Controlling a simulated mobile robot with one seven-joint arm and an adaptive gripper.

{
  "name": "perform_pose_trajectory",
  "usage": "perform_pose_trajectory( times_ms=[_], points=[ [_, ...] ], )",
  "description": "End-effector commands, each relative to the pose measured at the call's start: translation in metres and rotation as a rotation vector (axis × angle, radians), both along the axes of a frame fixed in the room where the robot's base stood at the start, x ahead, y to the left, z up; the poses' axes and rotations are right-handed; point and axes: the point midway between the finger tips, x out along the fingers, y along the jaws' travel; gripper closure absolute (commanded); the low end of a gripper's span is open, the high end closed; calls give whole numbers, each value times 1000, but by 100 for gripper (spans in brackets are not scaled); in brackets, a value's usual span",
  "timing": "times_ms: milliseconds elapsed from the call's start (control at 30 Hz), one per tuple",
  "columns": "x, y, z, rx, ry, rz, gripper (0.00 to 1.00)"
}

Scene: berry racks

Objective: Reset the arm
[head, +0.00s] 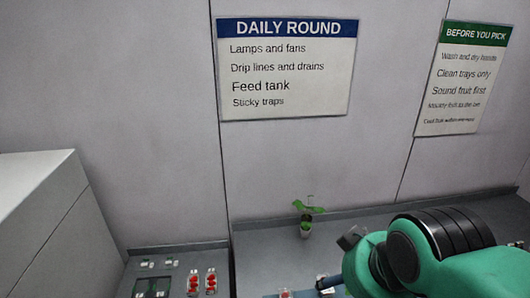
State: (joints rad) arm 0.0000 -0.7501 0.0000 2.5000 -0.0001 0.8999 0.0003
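My arm (430,257), green with a black ribbed joint, fills the bottom right corner of the head view, in front of the grey bench. A small dark piece (350,238) juts out at the left side of the arm and may be part of my gripper. Fingertips cannot be made out, so I cannot tell whether the gripper is open or holds anything. The rest of the arm is cut off by the frame's edge.
A small potted plant (306,230) stands on the grey bench (262,255) by the wall. Left of it is a counter section with red-filled containers (211,283). A pale cabinet (45,215) stands at far left. Wall signs (288,70) (463,78) hang above.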

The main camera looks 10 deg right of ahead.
Motion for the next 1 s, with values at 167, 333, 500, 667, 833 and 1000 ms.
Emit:
perform_pose_trajectory(
  times_ms=[167, 333, 500, 667, 833, 1000],
  points=[
    [0, 0, -32, 0, 0, 0, 38],
    [0, 0, -64, 0, 1, 0, 38],
    [0, 0, -94, 0, 0, 0, 38],
    [0, 0, -123, 0, 0, 0, 38],
    [0, 0, -147, 0, 0, 0, 38],
    [0, 0, -159, 0, 0, 0, 38]
  ],
)
